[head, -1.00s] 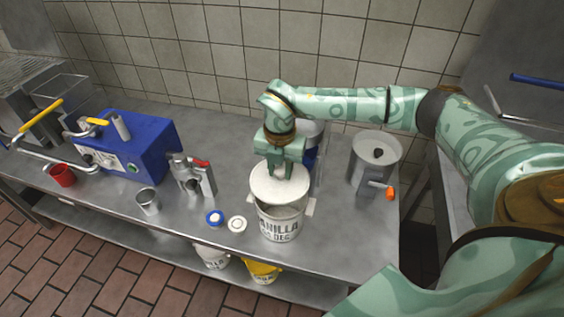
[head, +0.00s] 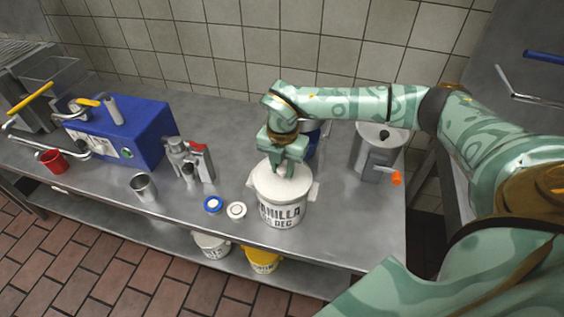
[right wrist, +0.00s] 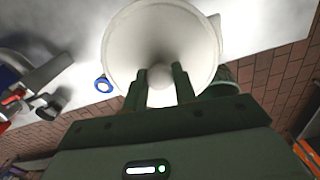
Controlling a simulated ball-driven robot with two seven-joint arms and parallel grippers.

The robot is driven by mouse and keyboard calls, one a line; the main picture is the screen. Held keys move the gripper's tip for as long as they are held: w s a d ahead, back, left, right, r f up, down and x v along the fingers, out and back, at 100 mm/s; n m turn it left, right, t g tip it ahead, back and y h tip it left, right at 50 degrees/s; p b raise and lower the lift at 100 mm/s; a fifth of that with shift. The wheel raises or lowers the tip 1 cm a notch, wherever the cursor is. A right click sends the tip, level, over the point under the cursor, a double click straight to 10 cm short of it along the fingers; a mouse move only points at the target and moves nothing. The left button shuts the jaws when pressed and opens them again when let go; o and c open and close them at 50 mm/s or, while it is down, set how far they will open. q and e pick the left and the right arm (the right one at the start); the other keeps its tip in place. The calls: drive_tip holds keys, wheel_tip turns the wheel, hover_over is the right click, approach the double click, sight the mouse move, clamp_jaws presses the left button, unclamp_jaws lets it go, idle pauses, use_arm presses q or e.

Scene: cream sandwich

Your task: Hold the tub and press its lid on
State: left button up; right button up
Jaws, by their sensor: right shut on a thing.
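The white tub (head: 282,212), with VANILLA lettering, stands upright on the steel table in the head view. Its round white lid (head: 268,184) lies over the tub's mouth; I cannot tell whether it is pressed fully down. My right gripper (head: 287,170) points down from above and is shut on the lid's knob. In the right wrist view the lid (right wrist: 130,45) fills the upper middle, with the knob (right wrist: 161,98) between the two fingers. My left gripper is not in view.
Left of the tub are a white ring-shaped item (head: 236,210), a blue-rimmed item (head: 213,205) and a metal cup (head: 144,187). A blue machine (head: 135,135) stands farther left. A metal canister (head: 372,150) with an orange-tipped handle stands to the right.

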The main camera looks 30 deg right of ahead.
drive_tip(key=shift+p, duration=0.85)
idle(1.6)
drive_tip(key=shift+f, duration=0.1)
drive_tip(key=o, duration=1.5)
wheel_tip(320, 180, up, 7)
drive_tip(key=p, duration=0.6)
